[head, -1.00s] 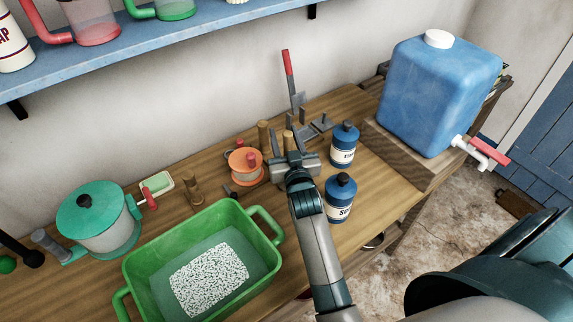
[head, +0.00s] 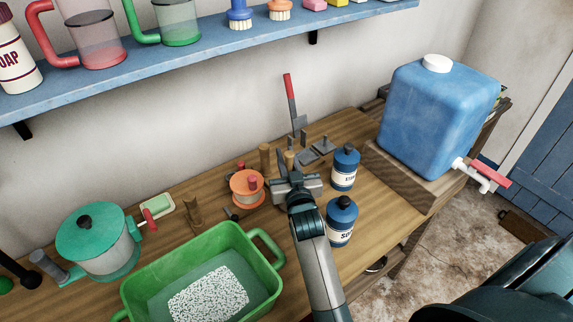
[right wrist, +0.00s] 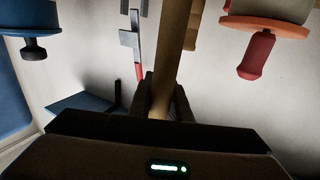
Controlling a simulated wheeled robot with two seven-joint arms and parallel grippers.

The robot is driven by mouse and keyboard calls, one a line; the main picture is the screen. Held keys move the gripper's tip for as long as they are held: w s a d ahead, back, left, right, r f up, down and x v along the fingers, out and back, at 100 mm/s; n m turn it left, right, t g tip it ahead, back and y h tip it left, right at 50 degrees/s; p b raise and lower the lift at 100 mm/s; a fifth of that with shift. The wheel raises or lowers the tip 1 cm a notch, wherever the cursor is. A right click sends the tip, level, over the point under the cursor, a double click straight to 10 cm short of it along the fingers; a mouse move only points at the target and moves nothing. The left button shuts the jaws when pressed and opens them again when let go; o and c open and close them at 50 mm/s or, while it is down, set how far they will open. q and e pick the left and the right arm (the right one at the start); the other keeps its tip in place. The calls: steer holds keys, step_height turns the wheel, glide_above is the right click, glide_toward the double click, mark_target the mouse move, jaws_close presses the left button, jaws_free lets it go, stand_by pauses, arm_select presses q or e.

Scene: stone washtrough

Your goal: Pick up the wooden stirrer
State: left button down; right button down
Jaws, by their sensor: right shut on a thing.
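The wooden stirrer (right wrist: 174,62) is a plain, light-brown round rod in the right wrist view. It stands between the two fingers of my right gripper (right wrist: 162,104), which are shut on it. In the head view my right gripper (head: 297,182) is low over the wooden table, between the orange spool-like thing and the blue bottles. The top of a wooden rod (head: 289,159) shows just behind the fingers there. The stirrer's lower end is hidden. My left gripper is not in view.
An orange spool-like thing (head: 247,190) is close on the left. Two blue bottles (head: 345,168) stand close on the right. Behind are another wooden post (head: 265,158) and a red-handled tool (head: 293,105). A green tub (head: 205,275) is front left; a blue water container (head: 437,120) is right.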

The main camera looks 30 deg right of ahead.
step_height(320, 180, up, 9)
steer(key=b, duration=0.1)
stand_by(0.3)
steer(key=shift+r, duration=0.15)
stand_by(0.4)
